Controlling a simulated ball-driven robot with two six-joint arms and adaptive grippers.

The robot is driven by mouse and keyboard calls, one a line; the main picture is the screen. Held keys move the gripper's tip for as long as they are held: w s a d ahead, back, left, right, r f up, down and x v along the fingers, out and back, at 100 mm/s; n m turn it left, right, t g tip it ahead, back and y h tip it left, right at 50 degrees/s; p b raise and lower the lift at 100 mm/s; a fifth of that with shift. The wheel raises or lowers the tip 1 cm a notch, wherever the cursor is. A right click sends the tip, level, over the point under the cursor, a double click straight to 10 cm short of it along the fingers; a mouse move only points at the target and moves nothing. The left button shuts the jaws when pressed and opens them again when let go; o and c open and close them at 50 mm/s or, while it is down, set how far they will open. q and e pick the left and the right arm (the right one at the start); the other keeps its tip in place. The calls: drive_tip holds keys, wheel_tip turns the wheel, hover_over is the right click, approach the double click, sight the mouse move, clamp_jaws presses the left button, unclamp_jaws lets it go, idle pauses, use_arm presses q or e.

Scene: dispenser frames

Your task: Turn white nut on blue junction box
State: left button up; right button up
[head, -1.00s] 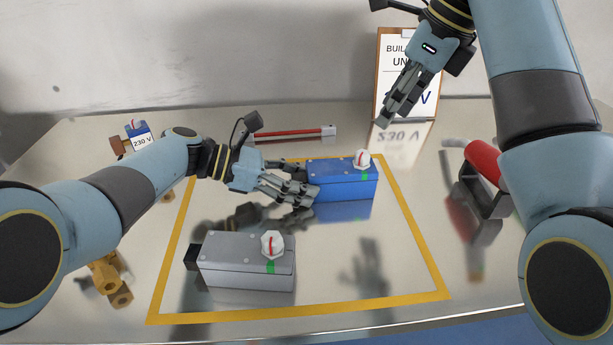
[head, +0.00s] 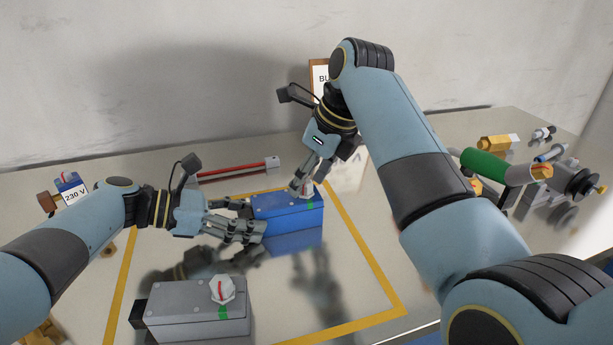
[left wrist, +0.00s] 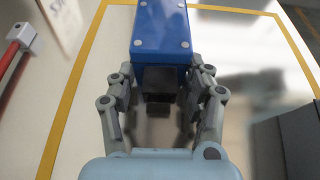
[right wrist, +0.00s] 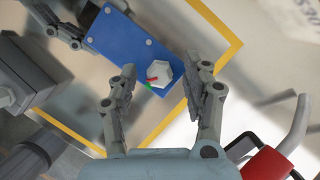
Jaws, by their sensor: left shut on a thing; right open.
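The blue junction box (head: 287,212) lies inside the yellow outline at the back. Its white nut (right wrist: 161,73), with a red mark, sits on top near its right end, and a green mark shows beside it. In the head view my right gripper partly hides the nut. My left gripper (left wrist: 160,84) is shut on the left end of the blue box, with a finger on each side; it also shows in the head view (head: 254,228). My right gripper (right wrist: 165,98) is open above the nut, its fingers on either side of it in the right wrist view.
A grey box (head: 190,318) with its own white nut (head: 222,289) stands in front of the blue one. A red bar (head: 240,169) lies behind. A 230 V block (head: 71,188) is at left. Several tools and fittings, including a green cylinder (head: 484,165), lie at right.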

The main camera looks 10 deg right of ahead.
drive_tip(key=shift+f, duration=0.15)
clamp_jaws()
drive_tip(key=shift+w, duration=0.1)
idle(0.3)
drive_tip(key=n+g, duration=0.1)
drive_tip(key=n, duration=0.1)
drive_tip(key=shift+n+y, duration=0.3)
drive_tip(key=shift+n, duration=0.1)
drive_tip(key=shift+n+g+y, duration=0.3)
drive_tip(key=shift+n+g, duration=0.3)
drive_tip(key=shift+n, duration=1.3)
